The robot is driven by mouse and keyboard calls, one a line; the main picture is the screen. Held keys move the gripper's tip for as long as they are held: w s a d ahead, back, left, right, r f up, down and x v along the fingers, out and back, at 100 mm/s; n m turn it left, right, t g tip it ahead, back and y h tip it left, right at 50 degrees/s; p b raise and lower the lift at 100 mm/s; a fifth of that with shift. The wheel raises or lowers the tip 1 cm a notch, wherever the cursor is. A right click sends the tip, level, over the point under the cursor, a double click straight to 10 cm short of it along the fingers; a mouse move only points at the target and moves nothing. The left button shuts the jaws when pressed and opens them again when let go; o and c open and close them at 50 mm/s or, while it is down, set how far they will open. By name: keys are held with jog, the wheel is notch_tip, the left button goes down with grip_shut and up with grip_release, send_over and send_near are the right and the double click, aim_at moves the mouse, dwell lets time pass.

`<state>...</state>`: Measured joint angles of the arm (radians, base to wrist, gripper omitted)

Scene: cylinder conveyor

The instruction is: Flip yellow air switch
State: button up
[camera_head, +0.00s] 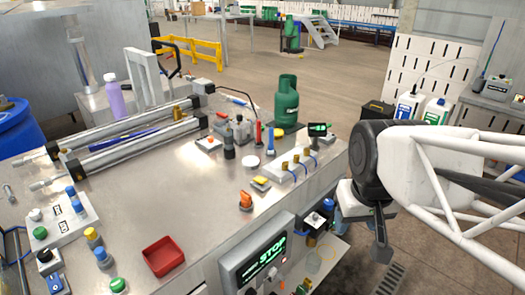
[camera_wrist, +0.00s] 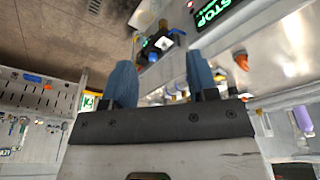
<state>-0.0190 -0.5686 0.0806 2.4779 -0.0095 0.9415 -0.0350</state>
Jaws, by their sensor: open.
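A small yellow switch-like piece (camera_head: 261,183) sits on a pale base on the metal bench top, behind an orange knob (camera_head: 246,200). A yellow-topped button (camera_head: 93,237) stands at the bench's left front. I cannot tell for certain which yellow part is the air switch. My gripper (camera_head: 345,213) is at the bench's right edge, partly hidden by my arm and apart from both yellow parts. In the wrist view my gripper (camera_wrist: 160,60) shows two blue fingers spread wide with nothing between them. Beyond them is a dark device with a white face (camera_wrist: 162,43).
A green STOP panel (camera_head: 262,255) is on the bench's front side. A red tray (camera_head: 164,256), green gas bottle (camera_head: 286,101), brass fittings (camera_head: 296,158) and long metal cylinders (camera_head: 140,140) crowd the top. The bench's middle is bare. Floor lies open at right.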

jog(key=w+a+n+g, duration=0.1)
jog(key=w+a+n, duration=0.15)
jog(key=w, duration=0.55)
jog(key=w+a+n, duration=0.2)
jog(key=w+a, duration=0.2)
jog(key=w, duration=0.5)
jog(key=n+g, duration=0.1)
jog(key=n, duration=0.3)
send_over(263, 180)
jog(key=f, duration=0.7)
jog(key=shift+s+d, duration=0.2)
jog(key=shift+w+a+f, duration=0.2)
jog(key=shift+f, duration=0.15)
jog(key=shift+f, duration=3.8)
